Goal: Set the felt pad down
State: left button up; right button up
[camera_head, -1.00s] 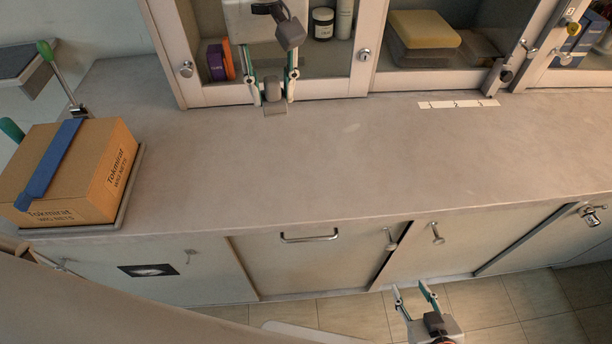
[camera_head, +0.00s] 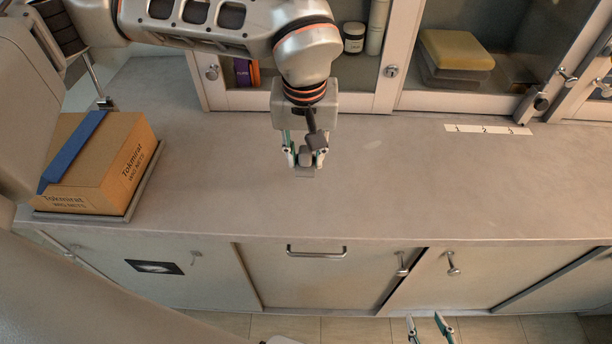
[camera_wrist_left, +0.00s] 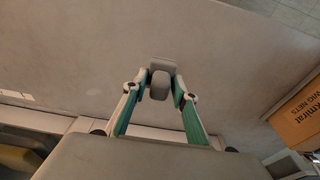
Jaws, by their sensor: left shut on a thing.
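The felt pad (camera_head: 306,171) is a small grey piece held between the fingertips of my left gripper (camera_head: 305,155). In the left wrist view the pad (camera_wrist_left: 160,85) sits between the two green-lined fingers of the left gripper (camera_wrist_left: 161,88), with bare countertop beyond it. The gripper points down over the middle of the grey countertop (camera_head: 400,190). I cannot tell whether the pad touches the surface. My right gripper (camera_head: 429,328) is low at the bottom edge, in front of the lower cabinets, with its fingers apart and nothing visible between them.
A cardboard box (camera_head: 100,160) with a blue strip lies on a tray at the left. A white numbered strip (camera_head: 488,129) lies at the back right. A cabinet behind holds a yellow sponge-like block (camera_head: 456,50) and a white jar (camera_head: 353,38). The countertop centre is clear.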

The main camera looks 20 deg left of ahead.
pick_arm(q)
notch_tip(320, 180, down, 2)
jog(key=shift+f, duration=2.3)
jog(key=shift+f+b, duration=0.15)
jog(key=shift+b, duration=0.15)
jog(key=o, duration=1.1)
jog(key=shift+c, duration=0.2)
